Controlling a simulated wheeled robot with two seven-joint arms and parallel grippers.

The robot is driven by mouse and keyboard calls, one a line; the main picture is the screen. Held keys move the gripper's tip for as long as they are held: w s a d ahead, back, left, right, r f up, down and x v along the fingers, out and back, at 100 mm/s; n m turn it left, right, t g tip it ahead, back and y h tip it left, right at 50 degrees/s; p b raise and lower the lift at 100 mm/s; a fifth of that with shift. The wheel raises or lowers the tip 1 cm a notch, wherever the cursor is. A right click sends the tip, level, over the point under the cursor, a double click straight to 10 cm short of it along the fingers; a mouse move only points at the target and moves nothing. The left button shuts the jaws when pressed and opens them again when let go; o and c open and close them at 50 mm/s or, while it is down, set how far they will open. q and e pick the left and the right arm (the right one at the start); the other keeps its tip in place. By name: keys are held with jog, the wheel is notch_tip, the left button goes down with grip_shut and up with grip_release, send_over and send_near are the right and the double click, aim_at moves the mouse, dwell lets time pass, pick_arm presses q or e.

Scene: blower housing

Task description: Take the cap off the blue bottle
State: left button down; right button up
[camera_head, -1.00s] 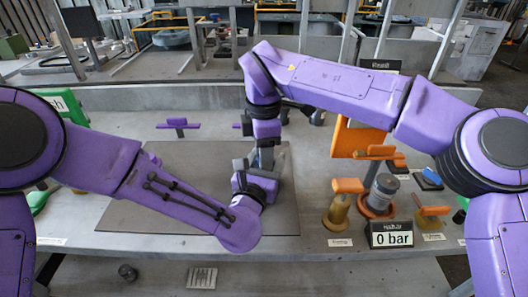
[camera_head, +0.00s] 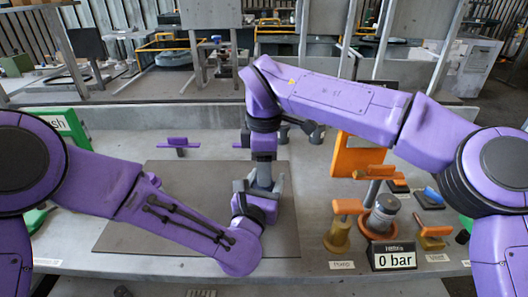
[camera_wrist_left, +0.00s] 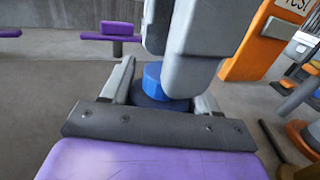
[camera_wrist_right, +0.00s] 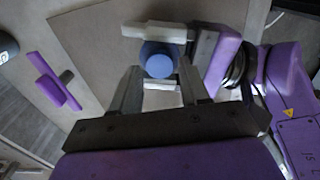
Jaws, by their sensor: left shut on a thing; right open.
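The blue bottle stands over the grey mat, mostly hidden by grippers. Its blue cap (camera_wrist_left: 153,82) shows in the left wrist view, with darker blue bottle (camera_wrist_left: 152,103) below. In the right wrist view the cap (camera_wrist_right: 158,60) is a round blue top seen from above. My left gripper (camera_wrist_left: 163,88) is shut on the bottle, with one finger on either side. My right gripper (camera_wrist_right: 160,78) is open above, with its fingers on either side of the cap; I cannot tell whether they touch it. In the head view both grippers meet near the mat's right side, the right one (camera_head: 264,178) from above.
To the right are an orange panel (camera_head: 355,155), orange-handled parts (camera_head: 345,208) and a "0 bar" display (camera_head: 393,258). A green sign (camera_head: 65,124) stands at far left.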

jog(key=shift+f, duration=0.85)
jog(key=shift+c, duration=0.3)
grip_shut()
jog(key=shift+o, duration=1.6)
grip_release()
jog(key=shift+s, duration=0.1)
